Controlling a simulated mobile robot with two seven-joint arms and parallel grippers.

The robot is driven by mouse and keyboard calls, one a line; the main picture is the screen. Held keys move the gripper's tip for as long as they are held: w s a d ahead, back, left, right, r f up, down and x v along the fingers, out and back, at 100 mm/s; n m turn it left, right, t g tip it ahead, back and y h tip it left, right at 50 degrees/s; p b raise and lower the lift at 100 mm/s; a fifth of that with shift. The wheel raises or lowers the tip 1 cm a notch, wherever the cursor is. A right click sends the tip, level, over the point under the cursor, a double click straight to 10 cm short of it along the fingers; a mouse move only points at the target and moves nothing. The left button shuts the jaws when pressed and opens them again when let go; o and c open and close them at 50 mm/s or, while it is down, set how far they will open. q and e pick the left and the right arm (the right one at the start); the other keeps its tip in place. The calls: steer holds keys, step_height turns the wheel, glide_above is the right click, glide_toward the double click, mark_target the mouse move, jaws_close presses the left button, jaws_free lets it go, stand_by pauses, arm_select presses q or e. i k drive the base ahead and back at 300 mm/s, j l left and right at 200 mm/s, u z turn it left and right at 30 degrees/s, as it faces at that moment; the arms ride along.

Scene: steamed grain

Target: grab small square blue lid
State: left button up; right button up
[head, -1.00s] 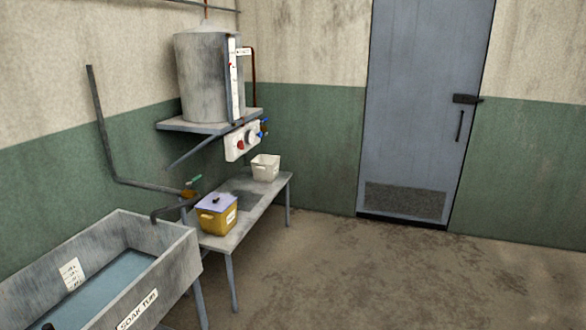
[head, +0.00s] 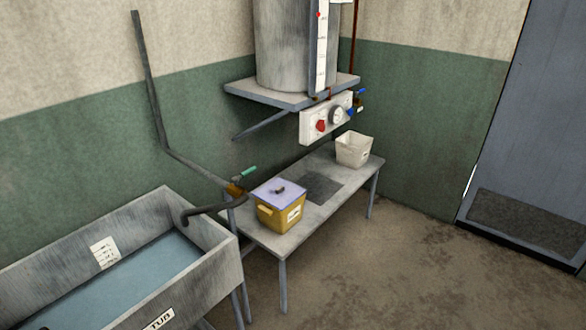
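A small square blue lid (head: 277,193), pale blue-violet with a dark knob on top, sits on a yellow square container (head: 281,217). The lid appears to lie flat and cover the container's top.
A white open container (head: 353,150) stands at the table's far end. A grey soak tub (head: 205,285) with water is at the left, its dark spout near the table. A shelf (head: 290,93) with a metal tank and a control box (head: 326,118) hangs above. Floor (head: 430,270) at right is clear.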

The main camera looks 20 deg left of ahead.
mark_target(280, 192)
steer(key=i+l+u, duration=0.1)
steer(key=i+u, duration=0.25)
steer(key=i+l+u, duration=0.2)
steer(key=i+u, duration=0.15)
steer(key=i+l+u, duration=0.5)
steer(key=u, duration=0.2)
steer(key=i+l+u, duration=0.15)
steer(key=l+u, duration=0.2)
steer(key=i+l+u, duration=0.1)
steer(key=u, duration=0.25)
steer(key=l, duration=0.1)
